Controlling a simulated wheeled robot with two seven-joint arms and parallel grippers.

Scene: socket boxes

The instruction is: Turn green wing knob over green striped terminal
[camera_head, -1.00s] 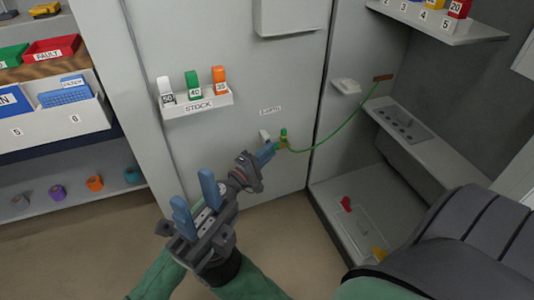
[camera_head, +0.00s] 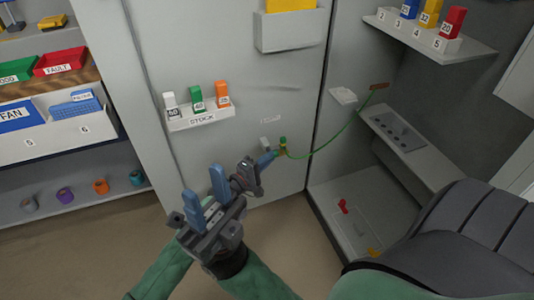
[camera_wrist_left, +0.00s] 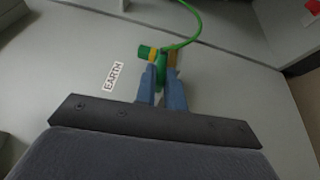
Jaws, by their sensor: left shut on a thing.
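My left gripper (camera_head: 269,157) is at the cabinet panel. In the left wrist view its blue fingers (camera_wrist_left: 162,84) are shut on a green piece that looks like the green wing knob (camera_wrist_left: 161,68). A green terminal piece with a yellow band (camera_wrist_left: 147,52) sticks out just beyond the fingertips; it also shows in the head view (camera_head: 283,144). A green wire (camera_head: 325,148) runs from there to the right. The fingers hide part of the knob, and its turn angle is hard to tell. My right gripper (camera_head: 203,182) is open and empty, in front of the panel.
An "EARTH" label (camera_wrist_left: 113,76) is beside the terminal. A STOCK shelf (camera_head: 203,119) with labelled blocks is above left. A grey ledge (camera_head: 405,138) is to the right.

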